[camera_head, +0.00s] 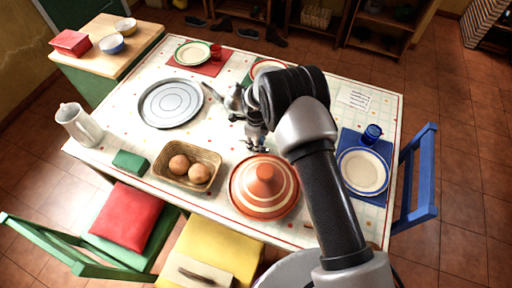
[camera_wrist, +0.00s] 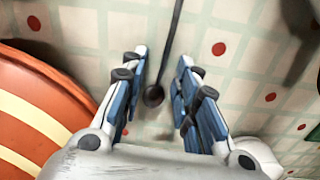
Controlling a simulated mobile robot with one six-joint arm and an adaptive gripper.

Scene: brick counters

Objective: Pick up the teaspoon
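A dark teaspoon (camera_wrist: 153,96) lies on the checked, dotted tablecloth in the wrist view. Its small round bowl is between my fingers and its thin handle runs up past the fingertips to the top edge. My gripper (camera_wrist: 162,58) is open, with one blue finger on each side of the spoon and visible gaps to both. In the head view my gripper (camera_head: 257,146) is low over the table, just behind the orange tagine. I cannot make out the teaspoon there. The wrist view does not show clearly how high the fingertips are above the cloth.
The striped tagine (camera_head: 265,187) is close to my gripper and fills the left of the wrist view (camera_wrist: 35,115). A metal teapot (camera_head: 236,101) stands behind. A bread basket (camera_head: 188,167) and a round tray (camera_head: 171,102) are to the left, a blue-rimmed plate (camera_head: 362,170) to the right.

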